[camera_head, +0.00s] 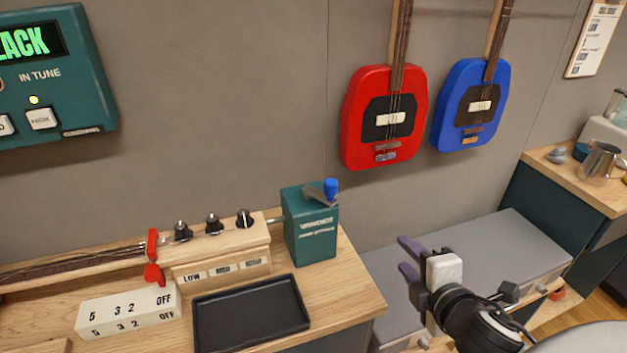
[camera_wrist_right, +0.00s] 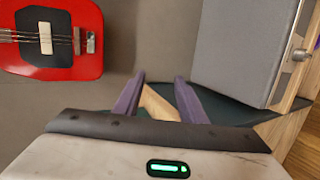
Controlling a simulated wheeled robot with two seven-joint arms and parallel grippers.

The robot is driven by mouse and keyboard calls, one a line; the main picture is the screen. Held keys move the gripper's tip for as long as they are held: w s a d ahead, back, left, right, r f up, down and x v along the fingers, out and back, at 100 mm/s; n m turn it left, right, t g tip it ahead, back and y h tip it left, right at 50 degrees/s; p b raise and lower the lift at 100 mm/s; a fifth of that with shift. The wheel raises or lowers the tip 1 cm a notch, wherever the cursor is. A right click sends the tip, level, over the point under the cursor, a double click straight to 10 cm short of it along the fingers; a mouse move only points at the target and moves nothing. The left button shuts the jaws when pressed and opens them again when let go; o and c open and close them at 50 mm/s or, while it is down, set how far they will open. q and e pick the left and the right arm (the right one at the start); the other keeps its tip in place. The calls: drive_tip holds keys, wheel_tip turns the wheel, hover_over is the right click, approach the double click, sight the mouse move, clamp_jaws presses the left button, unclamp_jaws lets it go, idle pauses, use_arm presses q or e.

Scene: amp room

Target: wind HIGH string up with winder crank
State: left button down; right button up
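A green winder box (camera_head: 310,235) stands at the right end of the wooden bench. Its grey crank arm with a blue knob (camera_head: 331,188) is on top. Left of it is the wooden headstock (camera_head: 225,245) with several black tuner pegs; its front labels begin with LOW, and the right one (camera_head: 257,260), by the HIGH-side peg, is too small to read surely. My right gripper (camera_head: 408,260) is open and empty, right of the winder and apart from it. Its two purple fingers show spread in the wrist view (camera_wrist_right: 160,88). My left gripper is not in view.
A black tray (camera_head: 250,313) and a white block marked 5, 3, 2, OFF (camera_head: 128,308) lie at the bench front. A red clamp (camera_head: 153,260) sits on the strings. The tuner display (camera_head: 35,70) reads "LACK". Red (camera_head: 385,140) and blue (camera_head: 468,125) guitars hang behind.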

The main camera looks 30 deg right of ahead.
drive_tip(key=w+a+r+n+t+y, duration=0.1)
drive_tip(key=w+r+n+t+y, duration=0.3)
drive_tip(key=r+n, duration=0.65)
drive_tip(key=n+t+y, duration=0.1)
drive_tip(key=n+y, duration=0.6)
drive_tip(key=n, duration=0.8)
approach(326, 180)
drive_tip(key=w, duration=0.3)
drive_tip(key=shift+a+f, duration=0.25)
drive_tip(key=shift+f, duration=0.15)
drive_tip(key=shift+w+a+n, duration=0.25)
drive_tip(key=shift+w+a, duration=0.05)
drive_tip(key=shift+w, duration=0.2)
drive_tip(key=b+x, duration=0.1)
drive_tip(key=x, duration=0.4)
drive_tip(key=shift+w, duration=0.85)
drive_tip(key=shift+w+a, duration=0.1)
drive_tip(key=shift+w, duration=0.15)
drive_tip(key=shift+w+a, duration=0.15)
drive_tip(key=shift+w, duration=0.3)
drive_tip(key=shift+w+a, duration=0.1)
drive_tip(key=shift+w, duration=0.2)
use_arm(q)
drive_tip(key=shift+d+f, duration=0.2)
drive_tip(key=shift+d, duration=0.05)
use_arm(e)
drive_tip(key=shift+w, duration=0.1)
